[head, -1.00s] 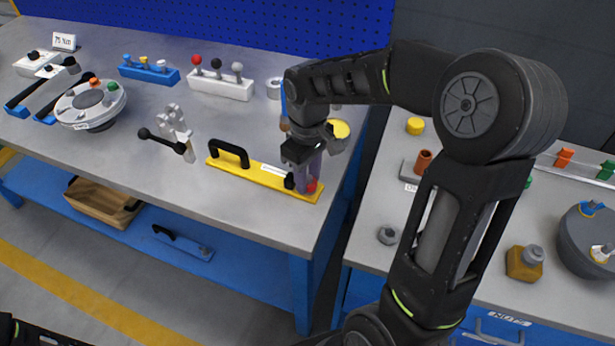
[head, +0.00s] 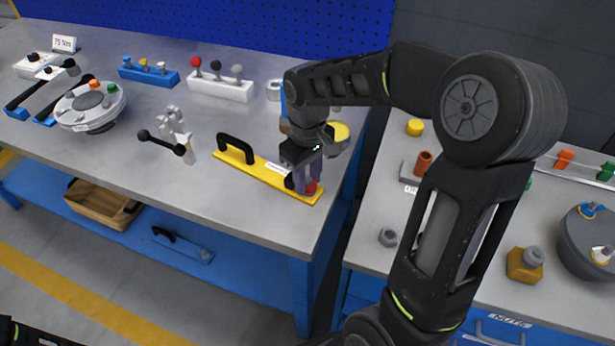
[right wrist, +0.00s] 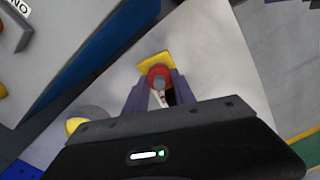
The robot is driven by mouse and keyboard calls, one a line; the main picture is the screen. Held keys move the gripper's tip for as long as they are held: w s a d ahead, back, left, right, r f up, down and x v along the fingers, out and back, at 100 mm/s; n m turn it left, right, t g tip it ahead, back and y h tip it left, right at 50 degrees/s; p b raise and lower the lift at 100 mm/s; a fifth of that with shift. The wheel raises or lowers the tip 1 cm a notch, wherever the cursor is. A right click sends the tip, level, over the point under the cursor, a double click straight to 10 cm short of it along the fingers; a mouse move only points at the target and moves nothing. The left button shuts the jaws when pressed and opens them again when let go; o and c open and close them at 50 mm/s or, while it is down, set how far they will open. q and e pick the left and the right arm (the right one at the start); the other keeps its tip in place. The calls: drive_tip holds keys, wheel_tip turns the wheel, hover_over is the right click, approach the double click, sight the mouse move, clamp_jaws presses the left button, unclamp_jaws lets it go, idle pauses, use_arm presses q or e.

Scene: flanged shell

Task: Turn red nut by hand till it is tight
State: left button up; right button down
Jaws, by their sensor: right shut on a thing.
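The red nut (head: 311,187) is at the right end of a long yellow bar (head: 262,172) with a black handle (head: 236,148), near the right front of the bench. My right gripper (head: 308,180) points down with its purple-grey fingers on either side of the red nut. In the right wrist view the red nut (right wrist: 159,74) sits between the fingertips, with a yellow end of the bar (right wrist: 157,61) beyond it. The gripper is shut on the nut. The nut's underside and thread are hidden. My left gripper is out of view.
On the bench (head: 130,190) stand a flanged shell (head: 90,106) with coloured nuts, a black-handled tool (head: 165,142), a blue rack (head: 148,76) and a white rack (head: 220,88). A second table (head: 465,240) on the right holds an ochre block (head: 524,265) and a grey nut (head: 388,237).

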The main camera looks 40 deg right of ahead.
sight(308, 182)
drive_tip(key=shift+r, duration=0.1)
idle(0.3)
drive_tip(key=c, duration=1)
unclamp_jaws()
drive_tip(key=shift+c, duration=0.2)
drive_tip(key=shift+r, duration=3.85)
